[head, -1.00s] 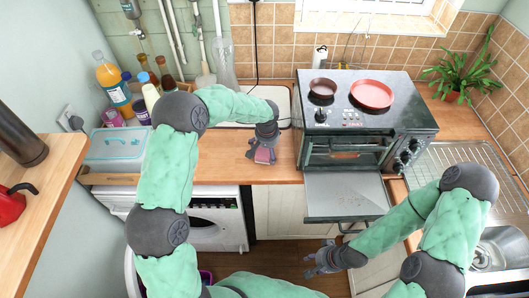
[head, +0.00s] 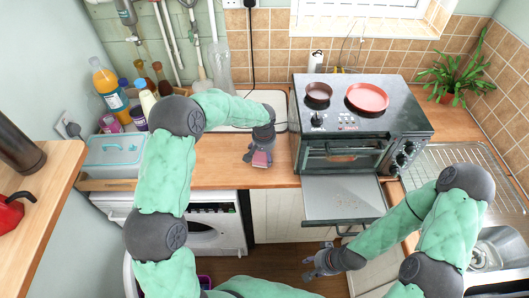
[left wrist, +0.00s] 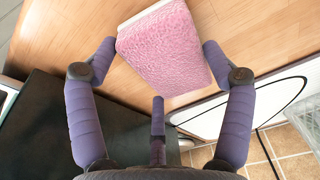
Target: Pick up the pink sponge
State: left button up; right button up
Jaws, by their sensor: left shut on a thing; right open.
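The pink sponge (left wrist: 165,48) is between the fingers of my left gripper (left wrist: 160,55) in the left wrist view, with the wooden worktop behind it. In the head view the sponge (head: 262,159) shows at the tip of my left gripper (head: 259,152), over the worktop just left of the oven. The left gripper is shut on the sponge. I cannot tell whether the sponge still touches the worktop. My right gripper (head: 318,264) is open and empty, low in front of the cabinet below the oven.
A small oven (head: 362,118) with its door (head: 342,198) hanging open stands right of the left gripper. A brown pan (head: 318,92) and a red pan (head: 367,98) are on top. A lidded box (head: 114,152) and several bottles stand at left. The worktop (head: 215,160) around the sponge is clear.

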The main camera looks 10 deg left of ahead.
pick_arm(q)
notch_tip(320, 180, up, 4)
jog(key=shift+w+f, duration=0.1)
jog(key=shift+f, duration=0.05)
jog(key=s+r, duration=0.1)
jog(key=s+d+r, duration=0.1)
jog(key=s+r, duration=0.1)
jog(key=s+d+r, duration=0.1)
jog(key=r, duration=0.1)
jog(key=shift+s+r+p, duration=0.15)
jog(key=shift+p, duration=0.25)
jog(key=s+d+r, duration=0.3)
jog(key=s+r, duration=0.1)
jog(key=s, duration=0.4)
jog(key=shift+s+d, duration=0.25)
jog(key=shift+s, duration=0.1)
